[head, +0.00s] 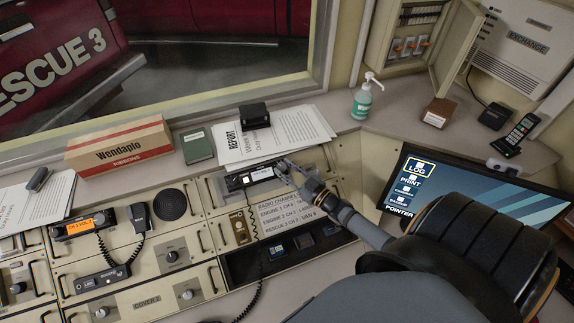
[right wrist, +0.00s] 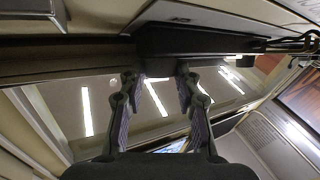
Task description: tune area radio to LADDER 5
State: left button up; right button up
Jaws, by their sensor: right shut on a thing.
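A black radio (head: 250,177) with a pale display, too small to read, is set into the console below the papers. My right gripper (head: 283,170) is at its right end, shut on what looks like its knob, which the fingers hide. In the right wrist view, the fingers (right wrist: 158,82) stand on both sides of a spot on a dark housing (right wrist: 200,42). A channel card (head: 285,217) lies below the radio, listing engines and rescue; my arm hides part of its right side. My left gripper is not in view.
A second radio (head: 84,223) with an orange display sits at the left, with a corded handset (head: 140,217). A sanitizer bottle (head: 362,98), a black box (head: 254,116) and a carton (head: 120,145) stand along the ledge. A monitor (head: 470,200) is at the right.

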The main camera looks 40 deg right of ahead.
jog(key=m+h, duration=0.1)
jog(key=m+h+p, duration=0.2)
jog(key=m+h, duration=0.1)
jog(key=shift+a+r+t, duration=0.15)
jog(key=shift+a+t, duration=0.15)
jog(key=shift+t, duration=0.1)
jog(key=m+h, duration=0.1)
jog(key=h, duration=0.1)
jog(key=m+h+p, duration=0.1)
jog(key=m+h, duration=0.1)
jog(key=m+h+p, duration=0.1)
jog(key=m+h, duration=0.1)
jog(key=shift+a+g, duration=0.3)
jog(key=m+h, duration=0.1)
jog(key=m, duration=0.1)
jog(key=m+g+h+p, duration=0.1)
jog(key=m+h, duration=0.1)
jog(key=shift+w+a+g, duration=0.1)
jog(key=shift+a+g, duration=0.05)
jog(key=shift+g, duration=0.15)
jog(key=shift+w+a+m+g+h, duration=0.1)
jog(key=shift+a+m+g+h, duration=0.05)
jog(key=shift+m+g+h, duration=1.55)
jog(key=shift+m+h+p, duration=0.3)
jog(key=shift+m, duration=0.3)
jog(key=o, duration=1.1)
jog(key=shift+o, duration=0.2)
